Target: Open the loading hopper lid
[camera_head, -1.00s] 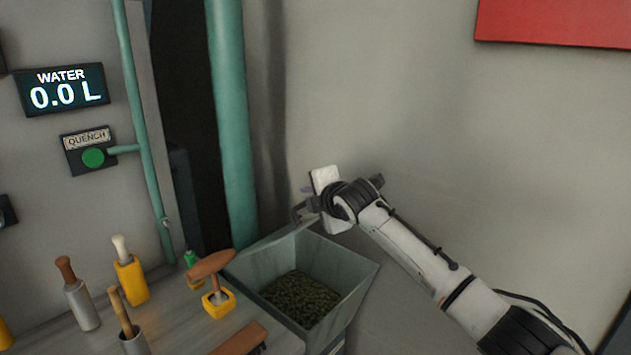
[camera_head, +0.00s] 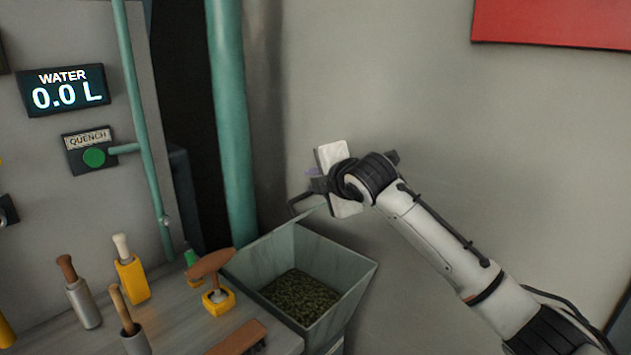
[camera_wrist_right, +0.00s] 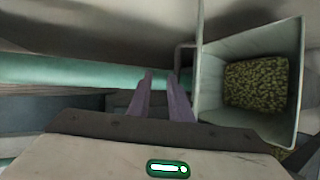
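The loading hopper (camera_head: 345,268) is a grey-green bin at the bench's right end, its mouth uncovered and dark green pellets (camera_head: 300,296) visible inside. Its lid (camera_wrist_right: 199,60) stands raised, seen nearly edge-on in the right wrist view. The bracket-shaped lid handle (camera_head: 293,206) shows beside my right gripper (camera_head: 314,182) above the hopper's back edge. In the right wrist view, the right gripper's purple fingers (camera_wrist_right: 160,78) have a gap with nothing between them. The handle (camera_wrist_right: 179,58) is just right of the right fingertip; contact is unclear. My left gripper is out of view.
A teal pipe (camera_head: 231,130) rises behind the hopper. Several handled tools stand on the bench (camera_head: 180,325), including a brown-handled one in a yellow block (camera_head: 218,302) close to the hopper's left.

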